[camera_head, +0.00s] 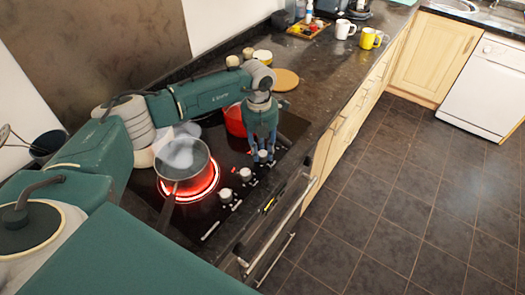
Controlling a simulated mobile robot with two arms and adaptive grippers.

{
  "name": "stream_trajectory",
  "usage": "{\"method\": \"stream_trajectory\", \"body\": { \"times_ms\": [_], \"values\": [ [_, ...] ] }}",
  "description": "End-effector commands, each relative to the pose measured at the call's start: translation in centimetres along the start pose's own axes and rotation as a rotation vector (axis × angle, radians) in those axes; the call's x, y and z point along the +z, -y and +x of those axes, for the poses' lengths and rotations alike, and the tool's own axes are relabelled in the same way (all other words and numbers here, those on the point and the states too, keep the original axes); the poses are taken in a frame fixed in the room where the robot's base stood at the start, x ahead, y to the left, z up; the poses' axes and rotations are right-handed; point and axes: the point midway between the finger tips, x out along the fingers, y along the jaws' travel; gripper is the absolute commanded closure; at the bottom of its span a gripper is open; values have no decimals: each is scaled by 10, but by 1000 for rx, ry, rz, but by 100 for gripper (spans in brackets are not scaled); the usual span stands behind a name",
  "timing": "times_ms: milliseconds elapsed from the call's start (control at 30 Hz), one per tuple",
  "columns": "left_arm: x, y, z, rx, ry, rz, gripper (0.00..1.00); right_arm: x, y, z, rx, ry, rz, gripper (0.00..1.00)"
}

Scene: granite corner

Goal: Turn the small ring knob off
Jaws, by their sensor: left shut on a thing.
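A row of grey hob knobs runs along the right side of the black glass hob (190,222). The farthest knob (263,156) is between the fingertips of my left gripper (262,154). The gripper points down from above and is shut on this knob; the fingers partly hide it. A middle knob (246,174) and a nearer knob (226,196) stand free. I cannot read which ring each knob serves. One ring (213,184) glows red under a grey saucepan (182,160). My right gripper is not in view.
A red pot (234,121) stands behind my left wrist. The saucepan's handle points toward the front. The tiled floor is clear.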

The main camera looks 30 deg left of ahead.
Motion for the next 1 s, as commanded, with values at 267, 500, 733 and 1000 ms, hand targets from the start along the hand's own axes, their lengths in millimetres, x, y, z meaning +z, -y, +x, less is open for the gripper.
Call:
{"method": "stream_trajectory", "body": {
  "times_ms": [267, 500, 733, 1000],
  "values": [
    [-2, 0, 1, 1, -5, 1, 54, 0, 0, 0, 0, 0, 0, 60],
    [0, 0, -6, 0, -2, 1, 54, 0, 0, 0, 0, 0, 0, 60],
    [0, 0, -47, -1, 2, 2, 54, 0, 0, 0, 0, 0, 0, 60],
    [0, 0, -100, 0, 0, 1, 54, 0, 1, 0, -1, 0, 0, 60]
  ]
}}
